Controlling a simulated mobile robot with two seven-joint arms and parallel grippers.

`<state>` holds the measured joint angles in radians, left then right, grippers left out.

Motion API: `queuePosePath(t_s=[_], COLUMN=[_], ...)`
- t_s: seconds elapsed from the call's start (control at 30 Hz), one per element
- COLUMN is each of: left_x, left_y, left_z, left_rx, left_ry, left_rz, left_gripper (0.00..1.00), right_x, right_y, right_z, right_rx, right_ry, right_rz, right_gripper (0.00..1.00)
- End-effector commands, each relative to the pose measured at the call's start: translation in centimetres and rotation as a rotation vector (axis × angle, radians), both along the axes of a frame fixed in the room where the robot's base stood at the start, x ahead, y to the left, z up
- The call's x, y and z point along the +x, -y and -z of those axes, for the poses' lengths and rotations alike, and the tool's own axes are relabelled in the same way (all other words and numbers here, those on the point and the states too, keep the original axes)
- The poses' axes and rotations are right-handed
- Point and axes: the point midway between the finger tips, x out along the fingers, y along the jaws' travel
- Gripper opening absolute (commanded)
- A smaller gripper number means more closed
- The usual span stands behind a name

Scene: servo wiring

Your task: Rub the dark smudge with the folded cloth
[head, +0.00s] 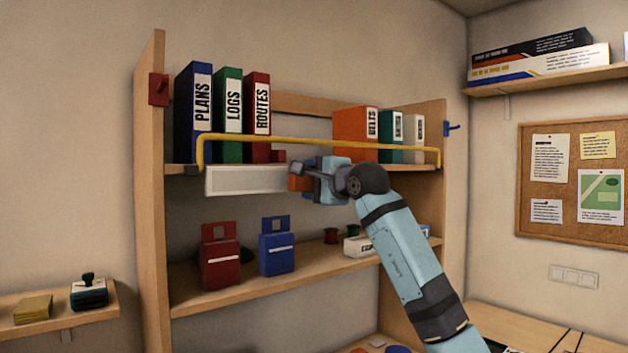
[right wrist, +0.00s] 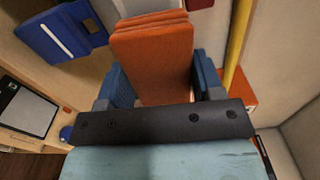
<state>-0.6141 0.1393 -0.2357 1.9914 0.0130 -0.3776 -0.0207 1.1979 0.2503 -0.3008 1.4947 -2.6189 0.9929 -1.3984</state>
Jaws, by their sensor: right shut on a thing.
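An orange folded cloth (right wrist: 150,62), layered at its end, is held between the two blue fingers of my right gripper (right wrist: 162,82) in the right wrist view. In the head view the right gripper (head: 312,184) is at the front edge of the upper shelf, below the yellow rail, and a bit of the orange cloth (head: 298,183) shows at its left side. A white framed panel (head: 247,180) is on the shelf front just left of the cloth; I cannot tell whether they touch. I cannot make out the dark smudge in either view. My left gripper is not in view.
A yellow rail (head: 320,140) runs across the upper shelf front, before blue, green and red binders (head: 229,115) and an orange binder (head: 354,124). Red (head: 220,262) and blue (head: 277,253) boxes stand on the lower shelf. A side shelf (head: 75,309) is at left.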

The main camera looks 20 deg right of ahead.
Motion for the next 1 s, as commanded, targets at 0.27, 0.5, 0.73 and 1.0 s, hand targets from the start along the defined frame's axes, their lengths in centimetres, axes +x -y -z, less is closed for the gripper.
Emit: queuePosePath(t_s=[0.27, 0.5, 0.73, 1.0], left_x=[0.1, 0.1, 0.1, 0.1], left_y=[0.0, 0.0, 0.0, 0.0], left_z=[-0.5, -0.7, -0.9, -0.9], left_rx=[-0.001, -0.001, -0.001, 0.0], left_ry=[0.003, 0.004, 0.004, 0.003], left_rz=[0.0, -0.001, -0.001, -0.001], left_gripper=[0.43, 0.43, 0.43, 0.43], right_x=[0.6, 1.0, 1.4, 1.7], right_y=[-0.2, -0.3, -0.5, -0.3], right_z=[-0.1, -0.1, 0.0, 0.0], right_rx=[0.0, 0.0, 0.0, 0.0], right_ry=[0.0, 0.0, -0.001, 0.0], right_rz=[0.0, 0.0, 0.001, 0.001], right_gripper=[0.42, 0.42, 0.42, 0.42])
